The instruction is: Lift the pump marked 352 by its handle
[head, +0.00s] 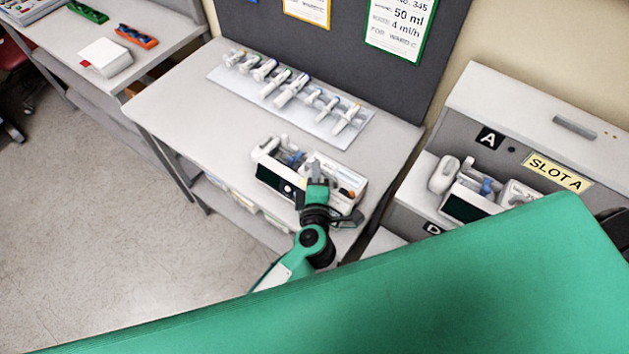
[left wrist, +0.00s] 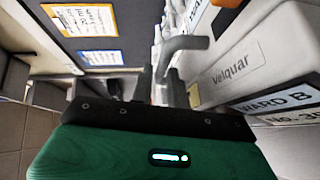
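A white pump (head: 346,182) with a dark screen stands near the front right of the grey table. In the left wrist view its side (left wrist: 235,70) reads "Velquar", and a label (left wrist: 285,107) reads "WARD B" and "No. 3", with the rest cut off, so I cannot read 352. A grey bent handle (left wrist: 186,43) shows there. My left gripper (head: 317,168) is over the pump's front side. In the left wrist view its fingers (left wrist: 162,85) stand apart, with the handle's lower end at or between their tips. I cannot tell whether they touch it. My right gripper is not in view.
Several syringes lie on a pale tray (head: 225,75) behind the pump. A grey station (head: 560,125) with "SLOT A" holds another pump (head: 470,195) at right. A dark board (head: 345,40) with cards rises behind. A large green shape hides the lower right.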

